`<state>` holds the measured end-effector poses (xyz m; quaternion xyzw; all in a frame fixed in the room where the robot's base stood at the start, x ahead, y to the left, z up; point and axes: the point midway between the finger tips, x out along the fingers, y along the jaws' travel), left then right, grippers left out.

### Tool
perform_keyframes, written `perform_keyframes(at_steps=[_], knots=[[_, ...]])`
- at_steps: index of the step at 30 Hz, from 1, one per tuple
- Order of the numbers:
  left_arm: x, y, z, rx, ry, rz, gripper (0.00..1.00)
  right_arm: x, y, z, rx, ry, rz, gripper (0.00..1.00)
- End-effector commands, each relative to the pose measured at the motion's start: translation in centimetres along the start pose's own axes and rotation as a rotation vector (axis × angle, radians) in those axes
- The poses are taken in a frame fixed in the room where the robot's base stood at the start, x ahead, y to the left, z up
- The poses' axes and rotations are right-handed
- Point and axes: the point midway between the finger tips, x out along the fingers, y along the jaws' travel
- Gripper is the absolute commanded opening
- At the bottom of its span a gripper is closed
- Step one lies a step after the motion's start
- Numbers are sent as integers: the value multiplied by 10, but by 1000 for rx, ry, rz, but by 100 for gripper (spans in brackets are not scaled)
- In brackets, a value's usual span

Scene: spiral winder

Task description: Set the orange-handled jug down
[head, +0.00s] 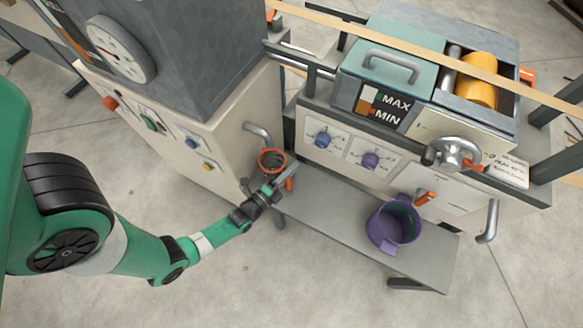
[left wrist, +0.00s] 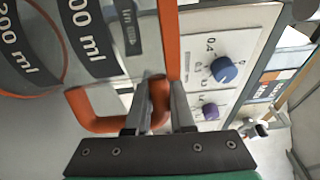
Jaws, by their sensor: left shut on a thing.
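The orange-handled jug shows in the head view as an orange rim (head: 272,153) below a grey spout, by the left end of the shelf. Its body looks clear and is hard to make out. My left gripper (head: 283,178) is shut on its handle. In the left wrist view, the orange handle (left wrist: 92,108) runs between the two fingers of my left gripper (left wrist: 158,112), and dark "ml" labels show on the jug's side at the upper left. I cannot tell whether the jug's base touches anything. My right gripper is not in view.
A purple jug (head: 375,226) stands on the right part of the grey shelf (head: 325,213); the shelf's middle is clear. A metal spout (head: 259,132) sticks out above the orange rim. A machine with blue and purple knobs (head: 323,139) stands behind the shelf.

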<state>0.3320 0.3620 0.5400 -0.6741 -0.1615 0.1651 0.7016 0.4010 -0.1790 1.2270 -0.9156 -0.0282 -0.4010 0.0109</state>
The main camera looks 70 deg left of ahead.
Motion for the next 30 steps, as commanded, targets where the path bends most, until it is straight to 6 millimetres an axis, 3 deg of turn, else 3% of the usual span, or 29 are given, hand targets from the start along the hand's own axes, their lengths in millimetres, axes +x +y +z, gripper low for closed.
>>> perform_keyframes(at_steps=[3,4,9,20,23,30], knots=[[0,1,0,0,0,0,0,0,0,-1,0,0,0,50],[0,2,0,0,0,0,23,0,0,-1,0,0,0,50],[0,1,0,0,0,0,51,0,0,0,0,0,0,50],[-2,-1,0,1,0,1,51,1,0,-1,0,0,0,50],[-18,-2,0,1,1,4,51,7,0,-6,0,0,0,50],[-77,-3,0,1,2,6,51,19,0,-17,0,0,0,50]])
